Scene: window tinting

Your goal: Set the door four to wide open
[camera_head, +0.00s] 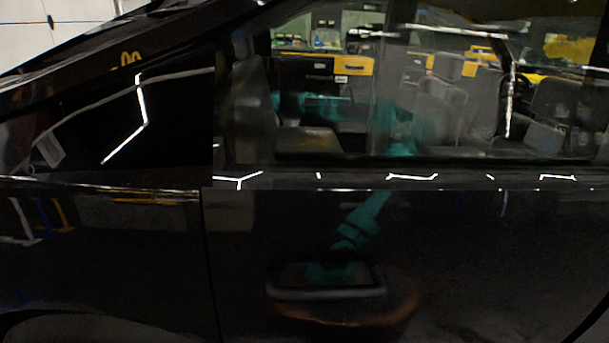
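A black car door (470,245) with a large window (330,110) fills the middle and right of the view. No label marks it, so I cannot tell from the picture whether it is door four. A vertical seam (209,250) separates its left edge from the dark body panel (100,240). The door looks about flush with that panel; a slight gap cannot be ruled out. I cannot make out a handle. My gripper is not in view; a teal arm shape and dark base on the door are a faint reflection of me.
Grey seats (448,105) show through the window. A dark wheel arch (80,328) is at the lower left. A pale wall (90,25) stands beyond the car at the upper left. Yellow and dark furniture (330,68) shows in the glass, seen through or reflected. The floor is not clearly visible.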

